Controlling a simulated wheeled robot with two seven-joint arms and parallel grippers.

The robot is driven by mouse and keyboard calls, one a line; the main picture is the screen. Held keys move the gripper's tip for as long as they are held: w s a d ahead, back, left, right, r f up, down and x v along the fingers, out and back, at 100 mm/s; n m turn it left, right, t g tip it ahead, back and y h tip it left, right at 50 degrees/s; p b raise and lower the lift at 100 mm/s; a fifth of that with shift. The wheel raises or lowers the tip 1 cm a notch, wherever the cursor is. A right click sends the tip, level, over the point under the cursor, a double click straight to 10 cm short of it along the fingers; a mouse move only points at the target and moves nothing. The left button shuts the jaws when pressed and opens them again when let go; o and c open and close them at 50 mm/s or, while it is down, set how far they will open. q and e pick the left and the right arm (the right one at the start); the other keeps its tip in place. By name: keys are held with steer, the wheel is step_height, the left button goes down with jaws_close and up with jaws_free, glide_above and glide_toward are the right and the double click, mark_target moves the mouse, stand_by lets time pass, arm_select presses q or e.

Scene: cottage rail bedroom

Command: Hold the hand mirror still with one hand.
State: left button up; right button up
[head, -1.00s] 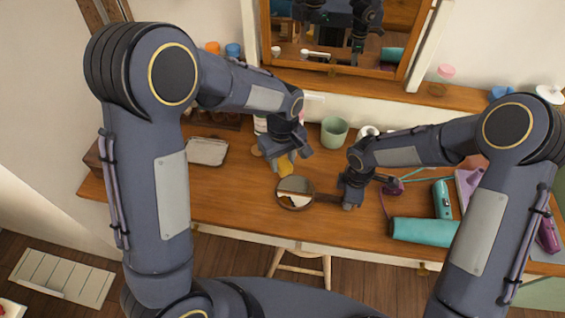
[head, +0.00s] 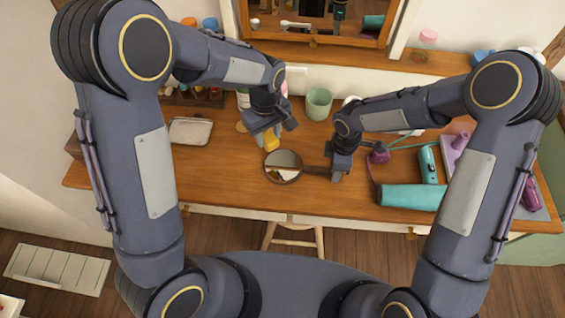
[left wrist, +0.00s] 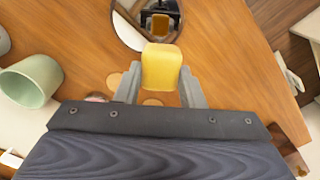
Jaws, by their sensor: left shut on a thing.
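The hand mirror (head: 283,166), round with a brown rim, is at the middle of the wooden desk, its handle pointing right. It also shows at the top of the left wrist view (left wrist: 129,32), with the yellow block reflected in it. My right gripper (head: 340,172) is at the handle's end, covering it; its fingers are too small to tell whether they are closed. My left gripper (left wrist: 160,88) is shut on a yellow block (left wrist: 161,68), just behind the mirror's round head in the head view. I cannot tell whether the block touches the glass.
A green cup (head: 319,103) stands behind the grippers. A tray (head: 190,131) lies at the left. A framed wall mirror (head: 318,23) is at the back. The desk's front middle is clear.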

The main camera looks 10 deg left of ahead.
step_height(320, 180, up, 11)
stand_by(0.3)
